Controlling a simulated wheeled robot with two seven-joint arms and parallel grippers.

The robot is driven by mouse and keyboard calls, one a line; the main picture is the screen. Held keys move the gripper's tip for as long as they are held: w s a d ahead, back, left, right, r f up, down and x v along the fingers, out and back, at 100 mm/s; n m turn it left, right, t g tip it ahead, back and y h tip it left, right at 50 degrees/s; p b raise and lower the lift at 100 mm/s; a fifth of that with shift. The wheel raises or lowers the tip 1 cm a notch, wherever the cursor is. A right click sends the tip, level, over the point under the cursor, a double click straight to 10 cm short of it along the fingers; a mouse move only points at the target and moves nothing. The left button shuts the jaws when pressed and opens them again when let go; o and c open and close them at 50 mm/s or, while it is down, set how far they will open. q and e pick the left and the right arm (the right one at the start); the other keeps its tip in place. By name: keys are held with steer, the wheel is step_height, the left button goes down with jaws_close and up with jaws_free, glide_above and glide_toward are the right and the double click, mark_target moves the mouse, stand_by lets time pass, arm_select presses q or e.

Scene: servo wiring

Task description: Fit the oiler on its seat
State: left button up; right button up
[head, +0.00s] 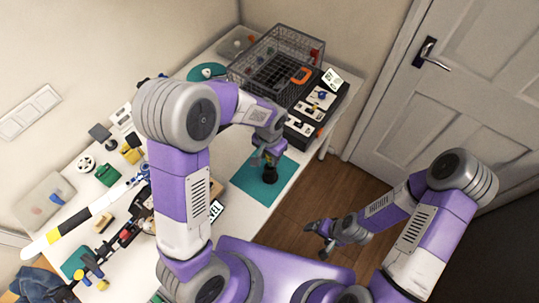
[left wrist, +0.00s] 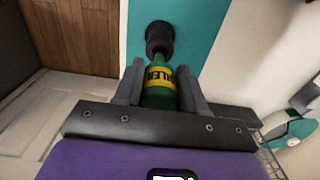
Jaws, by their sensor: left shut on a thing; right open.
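The oiler (left wrist: 160,80) is a green bottle with a yellow label. My left gripper (left wrist: 160,85) is shut on it, with one finger on each side of the label. The seat (left wrist: 159,36) is a dark round cup on the teal mat; it also shows in the head view (head: 270,176). The oiler's far end lines up with the seat's near rim in the left wrist view; I cannot tell whether they touch. In the head view my left gripper (head: 266,160) is just above the seat and mostly hides the oiler. My right gripper (head: 326,232) is open and empty, off the table's edge.
The teal mat (head: 248,183) lies near the table's front edge. Behind it are a wire basket (head: 262,55) and a black tray with cards (head: 325,110). Many small parts and tools crowd the table's left side.

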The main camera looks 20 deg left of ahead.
arm_select(q)
steer(key=shift+f+b, duration=2.05)
steer(key=shift+f, duration=0.5)
stand_by(0.4)
steer(key=o, duration=1.2)
steer(key=shift+c, duration=0.2)
steer(key=shift+r, duration=0.1)
step_height(320, 180, up, 8)
steer(key=shift+f+p, duration=0.25)
steer(key=shift+p, duration=0.55)
